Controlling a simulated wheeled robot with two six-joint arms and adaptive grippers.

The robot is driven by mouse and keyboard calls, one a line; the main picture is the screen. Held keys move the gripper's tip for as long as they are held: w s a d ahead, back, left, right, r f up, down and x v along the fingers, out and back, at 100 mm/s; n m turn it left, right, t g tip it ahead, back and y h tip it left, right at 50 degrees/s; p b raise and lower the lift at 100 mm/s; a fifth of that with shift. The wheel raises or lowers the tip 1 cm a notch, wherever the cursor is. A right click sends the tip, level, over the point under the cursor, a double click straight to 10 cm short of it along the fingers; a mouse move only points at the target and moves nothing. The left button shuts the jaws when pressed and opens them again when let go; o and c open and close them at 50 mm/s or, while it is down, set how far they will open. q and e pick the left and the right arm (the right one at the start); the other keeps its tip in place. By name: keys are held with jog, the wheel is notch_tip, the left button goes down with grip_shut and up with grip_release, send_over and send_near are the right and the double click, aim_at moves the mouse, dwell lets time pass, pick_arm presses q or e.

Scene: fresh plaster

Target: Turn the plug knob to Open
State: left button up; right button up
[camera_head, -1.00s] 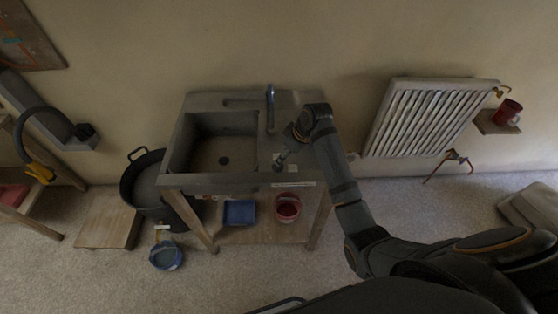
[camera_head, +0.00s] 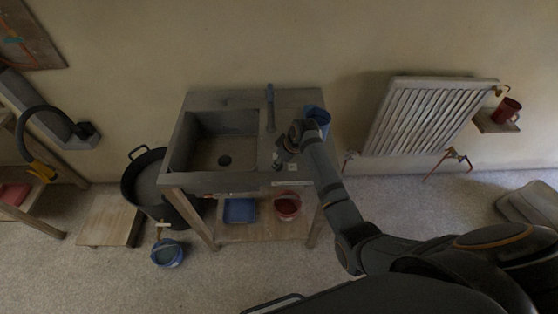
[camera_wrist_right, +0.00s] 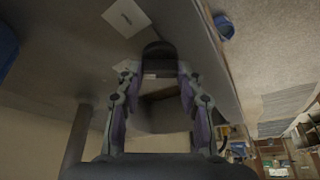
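The sink unit (camera_head: 200,101) stands against the wall in the head view, with a dark drain (camera_head: 224,160) in its basin. My right gripper (camera_head: 283,160) is low over the counter strip right of the basin. In the right wrist view a dark rounded knob (camera_wrist_right: 158,52) lies just ahead of and between the fingertips of this gripper (camera_wrist_right: 158,76). In the head view the gripper hides the knob. My left gripper is out of view.
A tap (camera_head: 270,105) rises behind the basin, and a blue cup (camera_head: 318,115) stands at the counter's back right, close to my right wrist. A blue tray (camera_head: 240,210) and a red bucket (camera_head: 287,207) sit on the lower shelf. A radiator (camera_head: 425,118) hangs to the right.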

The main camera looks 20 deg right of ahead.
jog(key=c, duration=0.3)
jog(key=shift+d+r+n+p, duration=0.1)
jog(key=shift+r+n+p, duration=0.05)
jog(key=shift+n+p, duration=0.55)
jog(key=shift+w+f+n+g+y, duration=0.15)
jog(key=shift+n+g+y, duration=0.3)
jog(key=shift+n, duration=0.65)
jog(key=o, duration=1.2)
jog(key=shift+c, duration=0.2)
